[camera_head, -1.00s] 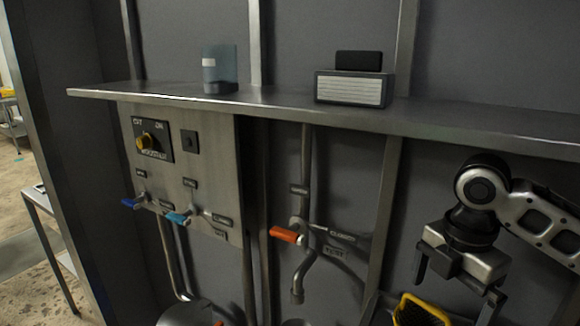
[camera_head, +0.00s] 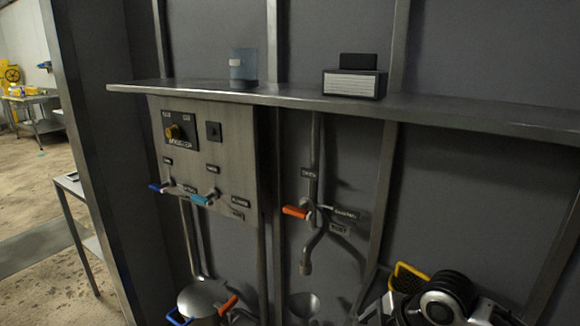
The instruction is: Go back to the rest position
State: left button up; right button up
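My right arm shows at the bottom right of the head view, in front of the lower wall. Its gripper is below the picture edge or hidden, so its fingers cannot be seen. My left gripper is not in the picture. The steel control panel (camera_head: 236,150) with a yellow rotary knob (camera_head: 173,132) is on the wall at centre left. Below the knob are a blue-handled valve (camera_head: 158,187) and a light-blue-handled valve (camera_head: 200,199). An orange-handled valve (camera_head: 296,212) sits on a pipe to the right.
A steel shelf (camera_head: 480,112) runs across the wall. It bears a bluish translucent cup (camera_head: 243,68) and a small dark box with a striped pale front (camera_head: 350,84). A round metal lid (camera_head: 203,298) and a yellow object (camera_head: 408,277) are low down. Open floor (camera_head: 35,185) lies at the left.

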jog(key=s+a+f+m+t+y, duration=0.2)
jog(key=a+f+m, duration=0.2)
jog(key=f, duration=0.2)
jog(key=s+d+f+m+t+h, duration=0.1)
jog(key=s+d+f+m+t, duration=0.1)
jog(key=s+f+m, duration=0.2)
jog(key=s+d+f+m+t+h, duration=0.2)
jog(key=s+f+m, duration=0.3)
jog(key=s, duration=0.4)
jog(key=shift+s+d+f+m+t, duration=0.2)
jog(key=shift+s+d+m+t, duration=0.15)
jog(key=shift+d+m, duration=0.4)
jog(key=shift+a, duration=0.15)
